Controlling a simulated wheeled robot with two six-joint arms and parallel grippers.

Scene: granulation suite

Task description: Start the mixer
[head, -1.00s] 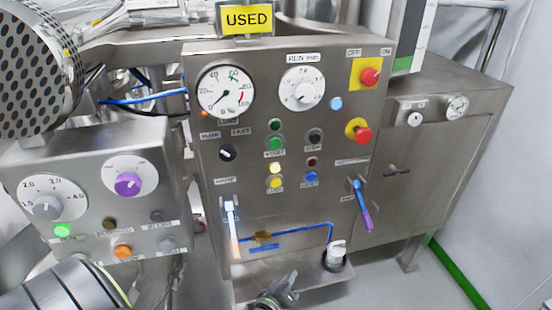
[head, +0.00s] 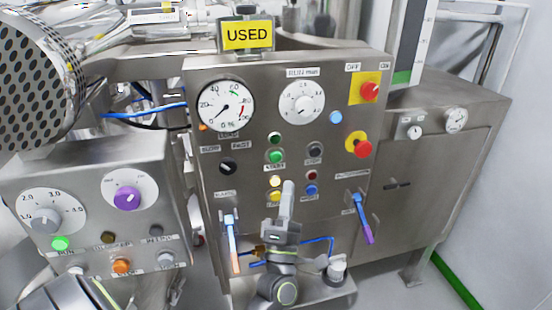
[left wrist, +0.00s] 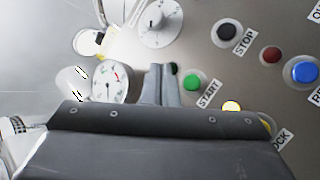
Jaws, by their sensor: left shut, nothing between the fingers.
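The mixer's steel control panel (head: 345,75) fills the middle of the head view. Its green START button (head: 276,157) sits under a small dark green lamp (head: 274,138), with the black STOP button (head: 315,150) to the right. My left gripper (head: 288,184) is shut and empty, pointing up in front of the panel, below START and beside the yellow button (head: 274,196). In the left wrist view the closed fingers (left wrist: 162,72) appear just left of START (left wrist: 196,87) and partly cover the dark green lamp. Contact with the panel cannot be told. My right gripper is out of view.
A red emergency knob (head: 359,145) and a red switch on a yellow plate (head: 370,91) are at the panel's right. Lever handles (head: 231,245) (head: 362,218) stick out lower down. A second control box (head: 90,170) stands left.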

